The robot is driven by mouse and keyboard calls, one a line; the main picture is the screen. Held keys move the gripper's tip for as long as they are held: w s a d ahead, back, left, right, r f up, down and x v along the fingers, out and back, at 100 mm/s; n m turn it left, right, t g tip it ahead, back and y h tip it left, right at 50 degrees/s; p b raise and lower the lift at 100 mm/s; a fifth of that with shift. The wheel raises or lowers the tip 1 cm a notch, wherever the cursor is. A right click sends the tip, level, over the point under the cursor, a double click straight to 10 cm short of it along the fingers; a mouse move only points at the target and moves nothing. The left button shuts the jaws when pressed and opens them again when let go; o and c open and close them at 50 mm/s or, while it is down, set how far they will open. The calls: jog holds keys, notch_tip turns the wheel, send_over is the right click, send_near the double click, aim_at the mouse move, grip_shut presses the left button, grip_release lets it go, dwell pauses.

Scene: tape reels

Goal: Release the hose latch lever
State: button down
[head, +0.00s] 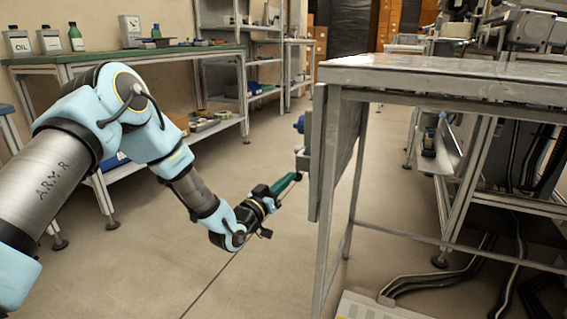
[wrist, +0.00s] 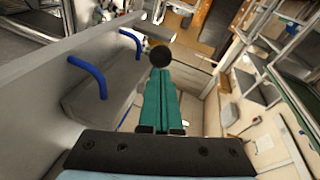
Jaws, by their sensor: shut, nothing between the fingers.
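My gripper (head: 292,179) has green fingers that are closed together with nothing between them. In the head view it is low beside the upright grey panel (head: 318,150) at the bench's left end, pointing up and to the right. In the wrist view the closed fingers (wrist: 161,78) point straight ahead. A round black knob (wrist: 160,56), which looks like the end of the latch lever, shows just beyond the fingertips. I cannot tell whether they touch it.
Two blue curved pieces (wrist: 88,76) (wrist: 131,42) stick out from the grey panel left of the fingers. A metal-topped bench (head: 440,78) stands at the right. A green-topped workbench (head: 120,54) is behind my arm. The floor (head: 130,265) below my gripper is mostly clear.

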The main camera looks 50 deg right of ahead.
jog(key=shift+w+d+f+h+b, duration=0.15)
jog(key=shift+d+f+h+b, duration=0.3)
jog(key=shift+h+b, duration=0.6)
jog(key=shift+d+r+y, duration=0.1)
jog(key=shift+r+y, duration=0.1)
jog(key=shift+y, duration=0.05)
